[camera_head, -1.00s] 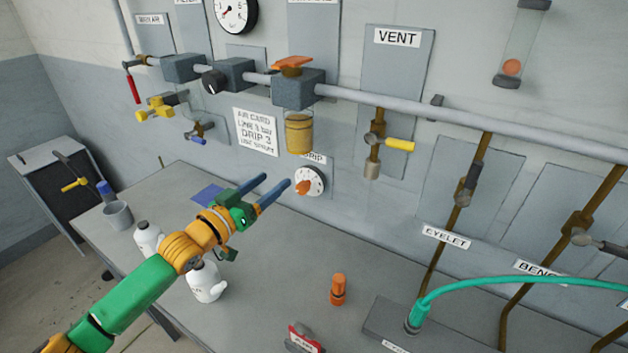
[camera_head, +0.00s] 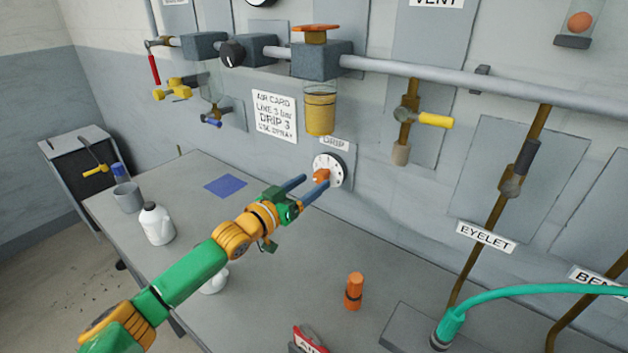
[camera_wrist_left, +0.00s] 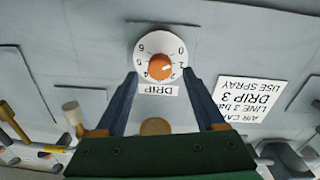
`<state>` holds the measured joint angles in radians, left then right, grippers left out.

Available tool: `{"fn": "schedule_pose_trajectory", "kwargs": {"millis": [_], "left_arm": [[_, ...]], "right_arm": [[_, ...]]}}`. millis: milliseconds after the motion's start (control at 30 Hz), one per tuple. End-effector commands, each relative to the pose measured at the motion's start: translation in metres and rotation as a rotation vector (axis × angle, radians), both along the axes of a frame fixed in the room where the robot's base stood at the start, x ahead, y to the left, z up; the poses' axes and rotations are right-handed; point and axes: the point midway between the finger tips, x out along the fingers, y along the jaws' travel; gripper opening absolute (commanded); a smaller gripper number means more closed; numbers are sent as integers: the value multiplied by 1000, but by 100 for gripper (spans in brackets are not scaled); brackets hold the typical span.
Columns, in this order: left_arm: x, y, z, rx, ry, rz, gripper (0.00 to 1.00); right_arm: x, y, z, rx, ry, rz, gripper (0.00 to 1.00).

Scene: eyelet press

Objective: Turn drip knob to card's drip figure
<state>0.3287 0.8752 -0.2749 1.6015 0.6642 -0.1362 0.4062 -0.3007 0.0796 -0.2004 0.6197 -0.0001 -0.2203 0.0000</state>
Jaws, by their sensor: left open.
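The card (camera_head: 275,117) on the wall reads DRIP 3. It also shows upside down in the wrist view (camera_wrist_left: 247,97). My left gripper (camera_head: 314,182) is open, its blue fingers straddling the knob's line just short of the dial, apparently not gripping. My right gripper is out of view.
An amber bowl (camera_head: 320,112) hangs left of and above the dial. A yellow-handled vent valve (camera_head: 433,120) is to the right. On the bench are a white bottle (camera_head: 157,226), a grey cup (camera_head: 128,197) and an orange cylinder (camera_head: 354,291). The bench around the blue sheet (camera_head: 225,186) is clear.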

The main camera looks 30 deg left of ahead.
Motion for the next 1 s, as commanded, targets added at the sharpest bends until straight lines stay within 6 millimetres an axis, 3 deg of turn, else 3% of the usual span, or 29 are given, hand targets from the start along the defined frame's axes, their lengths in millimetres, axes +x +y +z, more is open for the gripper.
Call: {"fn": "schedule_pose_trajectory", "kwargs": {"millis": [200, 500, 767, 1000], "left_arm": [[18, -3, 0, -1, 0, 0, 71], [20, -4, -1, -1, 1, 0, 71], [20, -4, -1, -1, 1, 0, 1], [20, -4, -1, 11, -1, 0, 0]], "right_arm": [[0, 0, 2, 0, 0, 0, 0], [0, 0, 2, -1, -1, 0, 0], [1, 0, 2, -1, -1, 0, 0], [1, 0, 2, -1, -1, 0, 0]]}}
